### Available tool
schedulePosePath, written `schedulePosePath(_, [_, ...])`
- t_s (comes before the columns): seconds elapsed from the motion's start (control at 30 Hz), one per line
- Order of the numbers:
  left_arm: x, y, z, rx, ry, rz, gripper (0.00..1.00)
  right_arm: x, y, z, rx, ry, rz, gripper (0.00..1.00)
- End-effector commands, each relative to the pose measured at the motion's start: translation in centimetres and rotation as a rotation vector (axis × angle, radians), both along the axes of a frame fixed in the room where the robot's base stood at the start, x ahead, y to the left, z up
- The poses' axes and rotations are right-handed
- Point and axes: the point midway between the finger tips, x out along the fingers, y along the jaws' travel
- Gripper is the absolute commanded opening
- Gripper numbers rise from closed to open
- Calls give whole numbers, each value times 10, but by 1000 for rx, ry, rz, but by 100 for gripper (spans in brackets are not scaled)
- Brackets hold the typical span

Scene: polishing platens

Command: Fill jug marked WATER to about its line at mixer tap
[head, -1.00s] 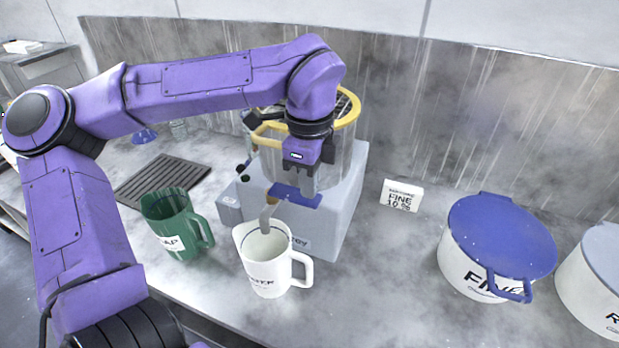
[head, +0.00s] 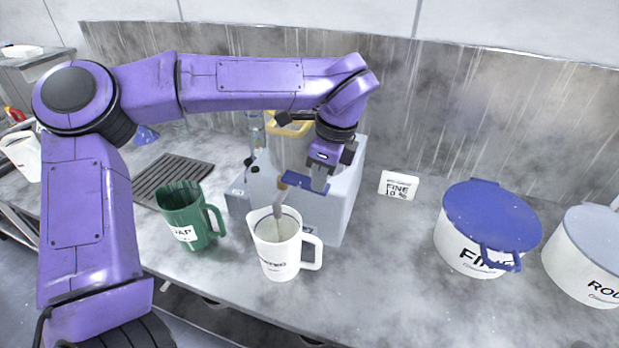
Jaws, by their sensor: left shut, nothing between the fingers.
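The white jug (head: 284,257) stands upright on the counter, handle to the right, its front label partly readable. A dark line shows inside near its rim. A grey spout or stream (head: 277,214) runs down into its mouth from below the mixer's blue lever (head: 298,183); I cannot tell which, and the water level is unclear. The grey mixer (head: 338,205) stands behind the jug, with a yellow-rimmed clear vessel (head: 287,127) on top. My left gripper (head: 321,186) is shut and empty at the lever's right end; contact is unclear. My right gripper is out of view.
A green jug (head: 190,215) stands just left of the white one. A dark drain mat (head: 172,175) lies behind it. At right are a FINE sign (head: 398,186), a blue-lidded FINE pot (head: 488,225) and another white pot (head: 590,262). Counter between is clear.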

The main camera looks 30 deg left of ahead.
Motion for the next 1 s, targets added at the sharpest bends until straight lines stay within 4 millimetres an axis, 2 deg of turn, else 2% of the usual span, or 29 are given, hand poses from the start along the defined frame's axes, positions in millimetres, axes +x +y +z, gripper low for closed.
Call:
schedulePosePath(0.03, [0,-2,-9,36,8,-2,0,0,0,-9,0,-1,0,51])
schedulePosePath(0.17, [0,-3,-17,127,31,1,0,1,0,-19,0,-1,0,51])
schedulePosePath(1.0, [0,-2,-13,127,32,1,0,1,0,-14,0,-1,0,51])
